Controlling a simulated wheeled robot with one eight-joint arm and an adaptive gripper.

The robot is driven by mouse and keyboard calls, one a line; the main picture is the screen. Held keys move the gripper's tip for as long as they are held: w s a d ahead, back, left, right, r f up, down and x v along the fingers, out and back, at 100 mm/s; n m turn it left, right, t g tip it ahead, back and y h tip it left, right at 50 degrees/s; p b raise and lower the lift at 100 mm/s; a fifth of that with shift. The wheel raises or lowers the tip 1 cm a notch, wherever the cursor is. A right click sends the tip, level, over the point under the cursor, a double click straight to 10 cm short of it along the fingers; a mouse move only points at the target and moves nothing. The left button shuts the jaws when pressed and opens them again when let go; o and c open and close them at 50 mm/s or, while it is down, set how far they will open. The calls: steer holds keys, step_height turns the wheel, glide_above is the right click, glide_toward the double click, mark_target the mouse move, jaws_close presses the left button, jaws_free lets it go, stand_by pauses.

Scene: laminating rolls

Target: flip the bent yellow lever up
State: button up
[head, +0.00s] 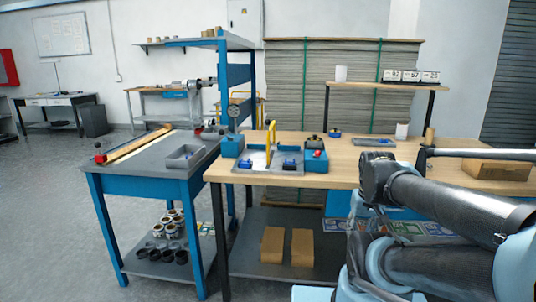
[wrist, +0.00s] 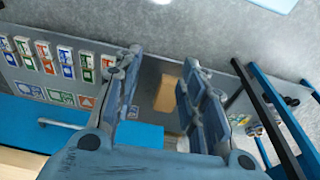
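The bent yellow lever (head: 268,140) stands upright on a grey plate (head: 253,168) with blue parts, at the left end of the wooden workbench (head: 340,177). The head view does not show the lever touched by anything. The lever does not show in the wrist view. My gripper (wrist: 162,62) is open in the wrist view, its two fingers spread apart with nothing between them. It points down past the bench toward the lower shelf and floor, well right of the lever. In the head view my arm fills the lower right, and I cannot clearly make out the fingers.
A blue-legged table (head: 130,183) with a grey tray (head: 186,158) adjoins at left. Cardboard boxes (head: 272,244) sit on the lower shelf. A carton (head: 497,169) lies at the bench's right. The bench front is mostly clear.

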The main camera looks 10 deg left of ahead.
steer(key=shift+s+r, duration=0.25)
steer(key=shift+s, duration=0.1)
steer(key=c, duration=0.4)
steer(key=shift+r+n, duration=0.3)
jaws_close()
steer(key=w+a+r+n+t+h, duration=0.1)
steer(key=w+a+r+n+t, duration=0.1)
steer(key=w+a+r+n, duration=0.45)
steer(key=w+a+r+n+t+h, duration=0.1)
steer(key=w+a+r+n, duration=0.3)
steer(key=w+r+n, duration=0.6)
steer(key=a+r+n+t, duration=0.1)
steer(key=a+r+n, duration=0.3)
steer(key=a, duration=0.4)
steer(key=w+a+r+n+t+y, duration=0.1)
steer(key=a+r+n+t, duration=0.1)
steer(key=a+r+n, duration=0.2)
steer(key=a+r+n+t, duration=0.1)
steer(key=a+r+n, duration=0.3)
steer(key=a+n, duration=0.4)
steer(key=a, duration=0.4)
steer(key=shift+w+a+n, duration=0.2)
steer(key=shift+w+n, duration=0.1)
steer(key=shift+n, duration=0.05)
